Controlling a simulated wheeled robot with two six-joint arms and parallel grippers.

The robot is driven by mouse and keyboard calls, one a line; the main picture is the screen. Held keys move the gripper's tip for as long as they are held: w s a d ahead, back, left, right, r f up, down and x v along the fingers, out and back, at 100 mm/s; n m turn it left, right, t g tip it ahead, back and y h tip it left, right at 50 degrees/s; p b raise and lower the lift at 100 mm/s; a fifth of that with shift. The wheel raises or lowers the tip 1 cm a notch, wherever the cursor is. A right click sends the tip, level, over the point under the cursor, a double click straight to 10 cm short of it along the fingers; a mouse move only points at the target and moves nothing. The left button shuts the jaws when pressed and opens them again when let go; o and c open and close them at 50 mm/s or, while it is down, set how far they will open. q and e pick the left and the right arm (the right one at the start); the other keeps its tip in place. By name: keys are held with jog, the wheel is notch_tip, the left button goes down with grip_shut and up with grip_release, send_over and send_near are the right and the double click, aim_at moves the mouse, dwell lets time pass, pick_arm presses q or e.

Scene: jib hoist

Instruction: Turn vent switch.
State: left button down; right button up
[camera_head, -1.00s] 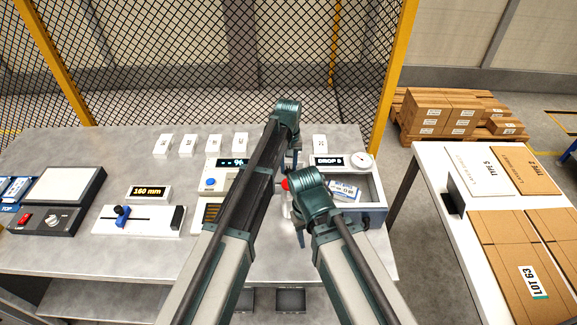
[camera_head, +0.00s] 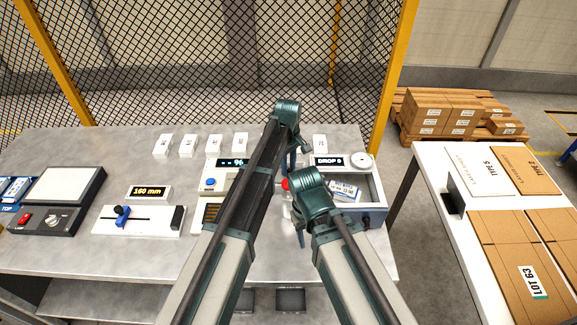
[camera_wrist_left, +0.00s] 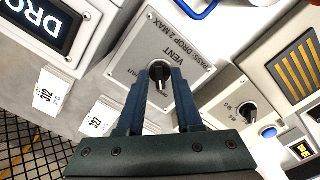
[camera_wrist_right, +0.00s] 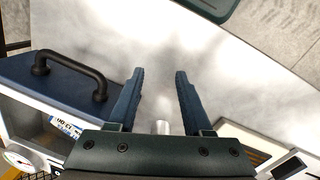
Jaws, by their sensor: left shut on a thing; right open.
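The vent switch (camera_wrist_left: 160,70) is a dark knob on a grey plate (camera_wrist_left: 196,50) marked VENT in the left wrist view. My left gripper (camera_wrist_left: 163,77) is shut on the knob, with a finger on each side of it. In the head view my left gripper (camera_head: 292,158) is at the back of the bench, and my arm hides the switch there. My right gripper (camera_wrist_right: 160,76) is open and empty, over bare bench top in its wrist view. It also shows in the head view (camera_head: 299,236), nearer the front.
A DROP display (camera_head: 328,161) and a round gauge (camera_head: 361,161) stand behind a white-walled tray (camera_head: 378,190). A second dark knob (camera_wrist_left: 248,112) is beside the vent plate. A blue lid with a black handle (camera_wrist_right: 70,70) is left of my right gripper. A red button (camera_head: 285,184) shows between my arms.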

dwell(0.5)
pick_arm(q)
jog(key=c, duration=0.6)
grip_release()
jog(key=shift+o, duration=0.2)
jog(key=shift+r, duration=0.1)
notch_tip(320, 180, up, 14)
jog(key=p, duration=1.4)
pick_arm(e)
notch_tip(320, 180, up, 14)
pick_arm(q)
jog(key=shift+f, duration=0.2)
pick_arm(e)
jog(key=shift+f, duration=0.15)
